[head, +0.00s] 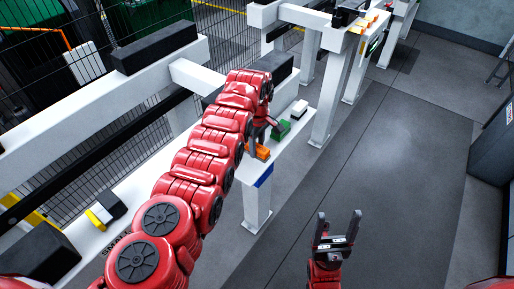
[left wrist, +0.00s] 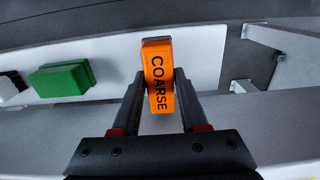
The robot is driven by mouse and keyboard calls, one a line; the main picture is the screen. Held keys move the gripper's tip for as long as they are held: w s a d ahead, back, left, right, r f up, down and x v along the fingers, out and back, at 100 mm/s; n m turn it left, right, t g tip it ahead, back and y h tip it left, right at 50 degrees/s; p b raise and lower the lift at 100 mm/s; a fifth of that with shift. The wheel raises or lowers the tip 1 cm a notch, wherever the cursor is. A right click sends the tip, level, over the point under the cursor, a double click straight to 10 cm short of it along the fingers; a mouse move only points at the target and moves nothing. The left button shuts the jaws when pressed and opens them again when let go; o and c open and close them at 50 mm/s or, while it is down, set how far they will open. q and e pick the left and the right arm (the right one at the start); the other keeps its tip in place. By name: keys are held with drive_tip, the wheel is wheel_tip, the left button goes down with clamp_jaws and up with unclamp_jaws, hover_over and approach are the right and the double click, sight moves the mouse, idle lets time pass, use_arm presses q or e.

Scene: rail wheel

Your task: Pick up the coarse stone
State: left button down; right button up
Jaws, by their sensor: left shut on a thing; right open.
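The coarse stone (left wrist: 158,72) is an orange block with "COARSE" printed on it. In the left wrist view it stands between the two fingers of my left gripper (left wrist: 160,92), which is shut on it. In the head view the orange stone (head: 262,152) shows at the white shelf, beside my left gripper (head: 258,138), partly hidden by my red left arm. I cannot tell whether the stone still touches the shelf. My right gripper (head: 337,228) is open and empty over the grey floor, at the lower middle of the head view.
A green block (head: 281,130) and a white block (head: 299,109) lie on the same white shelf (head: 290,146), beyond the orange stone. A yellow-and-white block and a dark one (head: 110,204) lie at the left. The grey floor (head: 400,170) on the right is clear.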

use_arm(q)
drive_tip(key=s+r+p, duration=0.1)
drive_tip(key=p, duration=0.3)
drive_tip(key=s+r+p, duration=0.1)
drive_tip(key=p, duration=0.4)
drive_tip(key=shift+s+r+p, duration=0.2)
drive_tip(key=shift+r+p, duration=0.05)
drive_tip(key=shift+p, duration=0.05)
drive_tip(key=s+p, duration=0.4)
drive_tip(key=s, duration=0.1)
drive_tip(key=shift+s+a+f, duration=0.15)
drive_tip(key=shift+f, duration=0.1)
drive_tip(key=s+p, duration=0.1)
drive_tip(key=s, duration=0.7)
drive_tip(key=shift+a+r+p, duration=0.15)
drive_tip(key=shift+a+p, duration=0.1)
drive_tip(key=shift+p, duration=0.15)
drive_tip(key=shift+s, duration=0.1)
